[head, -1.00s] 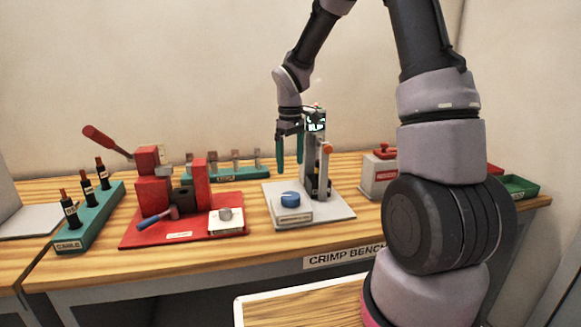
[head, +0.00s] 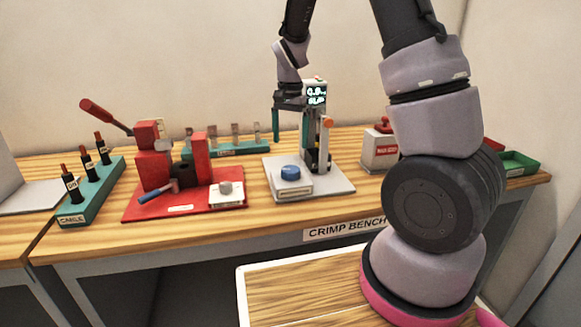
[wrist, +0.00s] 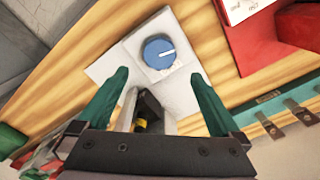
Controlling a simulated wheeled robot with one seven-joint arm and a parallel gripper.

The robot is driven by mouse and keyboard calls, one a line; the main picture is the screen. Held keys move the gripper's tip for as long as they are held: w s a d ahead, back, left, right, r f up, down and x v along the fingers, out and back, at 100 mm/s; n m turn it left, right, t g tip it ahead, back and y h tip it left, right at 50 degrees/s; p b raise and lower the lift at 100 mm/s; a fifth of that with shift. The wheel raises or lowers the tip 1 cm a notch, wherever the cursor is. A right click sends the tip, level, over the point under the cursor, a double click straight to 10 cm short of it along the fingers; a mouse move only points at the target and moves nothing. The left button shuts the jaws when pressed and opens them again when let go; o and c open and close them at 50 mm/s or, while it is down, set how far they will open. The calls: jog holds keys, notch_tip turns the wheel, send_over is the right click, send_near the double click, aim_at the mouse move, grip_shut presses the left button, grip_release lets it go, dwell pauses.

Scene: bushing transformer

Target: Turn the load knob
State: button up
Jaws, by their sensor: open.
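A round blue knob (head: 290,172) sits on a white block on the front of a light grey plate (head: 335,185). In the wrist view the knob (wrist: 159,53) shows a white pointer line and lies beyond the fingertips, between their directions. Behind it on the plate stands a tester post (head: 318,130) with a lit display and an orange button. My gripper (wrist: 158,75) is open and empty, its two teal fingers spread apart. In the head view my gripper (head: 287,122) hangs above and behind the knob, close to the post, not touching the knob.
A red crimp press (head: 155,175) on a red base, with a white knob block, stands left of the plate. A teal rack (head: 90,190) is farther left. A box with a red button (head: 380,148) and a green tray (head: 518,163) are right. Bare bench lies before the plate.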

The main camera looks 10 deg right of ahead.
aim_at(290, 169)
notch_tip(290, 169, down, 10)
dwell(0.4)
jog(key=c, duration=1.2)
